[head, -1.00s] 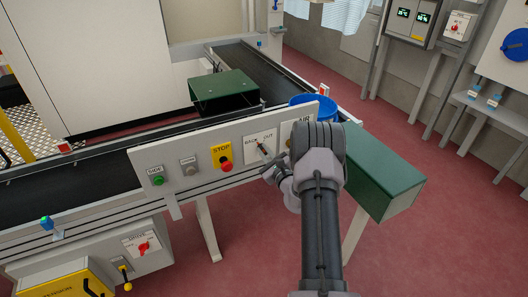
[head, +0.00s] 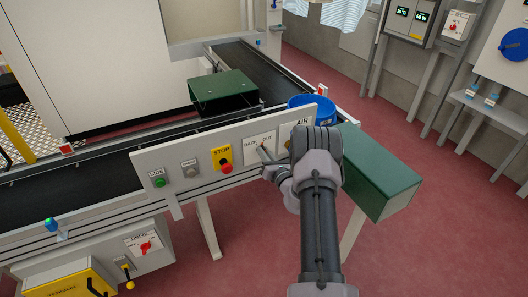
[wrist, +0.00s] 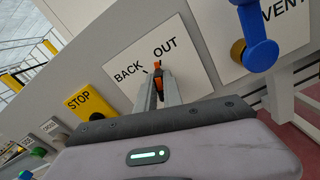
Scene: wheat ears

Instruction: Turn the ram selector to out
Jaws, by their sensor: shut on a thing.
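The ram selector (wrist: 157,67) is a small orange lever on a white plate marked BACK and OUT. The plate (head: 253,143) also shows in the head view, on the grey control panel. My gripper (wrist: 158,88) is shut on the selector, with one finger on each side of it. In the wrist view the orange tip shows between the two words, beneath OUT. The rest of the lever is hidden between the fingers, so its exact angle is hard to tell. In the head view my gripper (head: 264,153) reaches the plate and covers the lever.
On the same panel, a yellow STOP plate with a red button (head: 226,167) and a green button (head: 159,182) stand to the left. A blue lever (wrist: 261,54) sits close on the right by the VENT label. A conveyor (head: 80,180) runs behind the panel.

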